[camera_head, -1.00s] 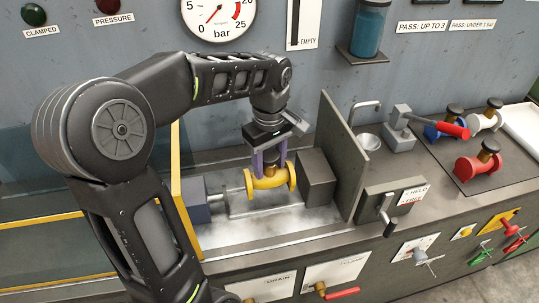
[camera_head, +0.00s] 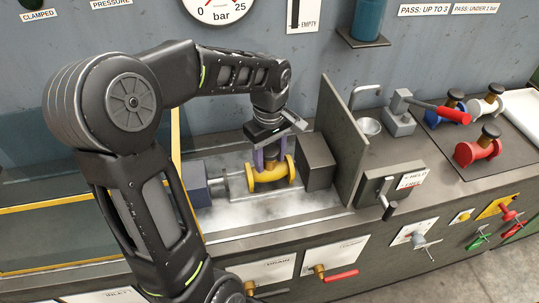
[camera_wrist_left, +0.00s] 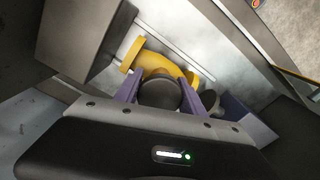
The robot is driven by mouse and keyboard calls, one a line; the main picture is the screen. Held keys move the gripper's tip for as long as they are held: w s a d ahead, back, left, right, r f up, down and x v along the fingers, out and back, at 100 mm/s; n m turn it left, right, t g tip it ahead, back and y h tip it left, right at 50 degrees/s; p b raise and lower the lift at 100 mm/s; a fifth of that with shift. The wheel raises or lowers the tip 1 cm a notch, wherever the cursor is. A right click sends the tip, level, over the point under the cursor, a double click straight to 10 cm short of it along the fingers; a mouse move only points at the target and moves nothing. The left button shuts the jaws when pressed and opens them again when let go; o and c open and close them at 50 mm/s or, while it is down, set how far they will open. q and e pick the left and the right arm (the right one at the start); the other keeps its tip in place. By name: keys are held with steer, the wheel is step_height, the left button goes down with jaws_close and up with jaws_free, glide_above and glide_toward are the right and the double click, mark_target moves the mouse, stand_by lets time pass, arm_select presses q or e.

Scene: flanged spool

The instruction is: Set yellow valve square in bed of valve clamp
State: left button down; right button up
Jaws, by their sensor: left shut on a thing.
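The yellow valve (camera_head: 270,182) is a flanged body with a dark top, low in the clamp bed between two blocks. My left gripper (camera_head: 270,160) points down with its purple fingers shut on the valve's dark top. The left wrist view shows the same yellow valve (camera_wrist_left: 165,62) and the dark round cap (camera_wrist_left: 160,93) between the fingers. The clamp bed (camera_head: 235,222) is a pale metal trough. A dark grey block (camera_head: 316,162) stands right of the valve and a blue-grey block (camera_head: 194,185) with a rod stands left. The valve's underside is hidden. My right gripper is not in view.
An upright grey panel (camera_head: 342,135) stands right of the bed. A clamp lever (camera_head: 386,205) is on the front right. Blue, white and red valves (camera_head: 477,150) stand on a dark mat at the right. A yellow-edged clear guard (camera_head: 180,180) stands left.

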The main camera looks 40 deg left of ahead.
arm_select(q)
steer(key=c, duration=0.7)
jaws_free()
step_height(320, 180, up, 12)
steer(key=shift+r, duration=0.1)
